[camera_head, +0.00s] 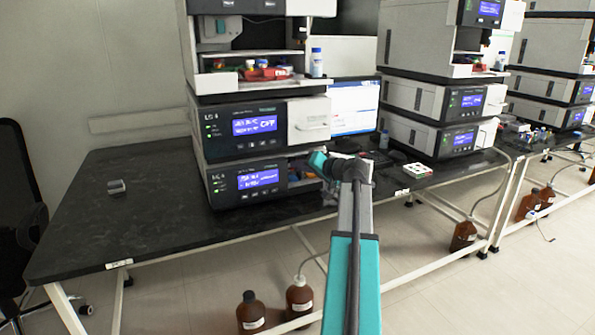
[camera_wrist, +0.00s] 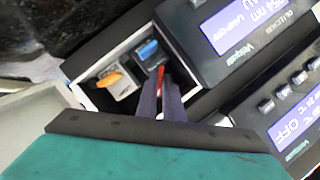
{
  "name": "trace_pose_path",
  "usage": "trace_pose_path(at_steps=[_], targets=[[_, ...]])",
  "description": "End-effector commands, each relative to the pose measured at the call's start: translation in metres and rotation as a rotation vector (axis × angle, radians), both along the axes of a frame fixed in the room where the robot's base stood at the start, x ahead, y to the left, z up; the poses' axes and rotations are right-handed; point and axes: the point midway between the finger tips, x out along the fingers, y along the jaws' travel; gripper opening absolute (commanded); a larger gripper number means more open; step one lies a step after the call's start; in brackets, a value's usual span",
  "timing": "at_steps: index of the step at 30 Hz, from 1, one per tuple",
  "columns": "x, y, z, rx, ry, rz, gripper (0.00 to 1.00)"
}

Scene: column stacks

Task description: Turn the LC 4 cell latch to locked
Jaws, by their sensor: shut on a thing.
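The LC 4 stack (camera_head: 220,130) stands on the black bench at centre left in the head view. In the wrist view, an open bay (camera_wrist: 97,97) in one module holds an orange piece (camera_wrist: 110,79), a blue piece (camera_wrist: 149,50) and a narrow red part (camera_wrist: 160,78), which looks like the cell latch. My gripper (camera_wrist: 161,92) has its dark fingers close together at the red part and is shut on it. The fingers hide most of it, so its exact position is unclear. In the head view my gripper (camera_head: 320,160) reaches the lower module's right side, and my arm hides the bay.
Lit display modules (camera_wrist: 250,28) lie close to my fingers on the right in the wrist view. A monitor (camera_head: 354,106) and a white rack (camera_head: 413,170) stand right of the stack. The bench's left part is mostly clear, with a small grey block (camera_head: 117,187). Brown bottles (camera_head: 300,296) stand on the floor.

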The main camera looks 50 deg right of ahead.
Motion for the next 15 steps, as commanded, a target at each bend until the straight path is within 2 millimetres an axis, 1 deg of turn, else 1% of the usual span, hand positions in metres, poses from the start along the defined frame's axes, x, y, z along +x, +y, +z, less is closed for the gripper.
trace_pose_path(at_steps=[1,2,15], targets=[[0.0014,-0.0011,0.0052,-0.046,0.005,-0.007,0.0],[0.0015,-0.0008,0.0059,-0.073,0.015,-0.007,0.0],[0.0036,0.0046,0.0083,-0.456,0.17,-0.004,0.0]])
